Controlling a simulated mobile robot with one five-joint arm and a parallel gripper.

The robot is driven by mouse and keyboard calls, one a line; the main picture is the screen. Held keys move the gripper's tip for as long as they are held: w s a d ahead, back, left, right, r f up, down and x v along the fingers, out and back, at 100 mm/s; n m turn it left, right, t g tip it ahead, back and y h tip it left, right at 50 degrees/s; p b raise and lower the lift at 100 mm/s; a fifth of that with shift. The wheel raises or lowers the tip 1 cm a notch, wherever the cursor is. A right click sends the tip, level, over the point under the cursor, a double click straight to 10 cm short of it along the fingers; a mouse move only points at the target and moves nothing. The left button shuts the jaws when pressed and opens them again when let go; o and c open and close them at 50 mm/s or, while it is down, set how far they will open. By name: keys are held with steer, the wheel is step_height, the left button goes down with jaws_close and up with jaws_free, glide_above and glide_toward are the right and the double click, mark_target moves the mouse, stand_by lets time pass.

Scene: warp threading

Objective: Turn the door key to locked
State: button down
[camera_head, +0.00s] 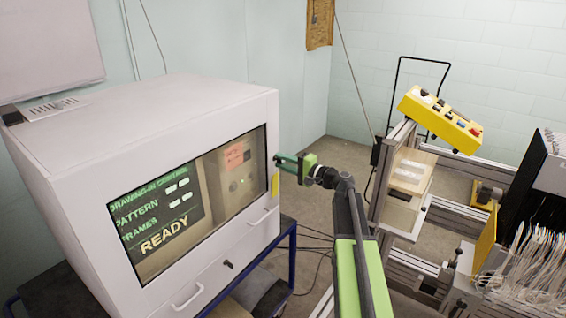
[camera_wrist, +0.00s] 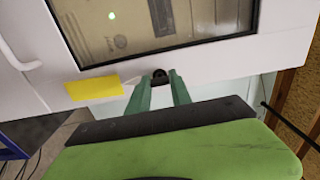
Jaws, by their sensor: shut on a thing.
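The white cabinet (camera_head: 75,150) stands at the left, with a dark-framed window in its front door. A small black key-like piece (camera_wrist: 160,75) sits at the door's edge, beside a yellow label (camera_wrist: 94,87). My gripper (camera_head: 278,160) reaches the right edge of the door, above the same yellow label (camera_head: 275,185) in the head view. In the wrist view its green fingers (camera_wrist: 160,84) are closed on the black piece, which I take for the door key. The fingers hide part of it, and I cannot tell its turn angle.
A second small black piece (camera_head: 228,264) is on the lower front near the drawer handle (camera_head: 188,296). The screen (camera_head: 160,215) reads READY. A yellow control box (camera_head: 440,118) and metal frame stand to the right. Grey floor shows between the cabinet and frame.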

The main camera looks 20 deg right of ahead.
steer(key=c, duration=1.2)
jaws_free()
steer(key=shift+o, duration=0.2)
steer(key=v, duration=1.7)
steer(key=shift+d, duration=0.2)
steer(key=shift+s, duration=0.15)
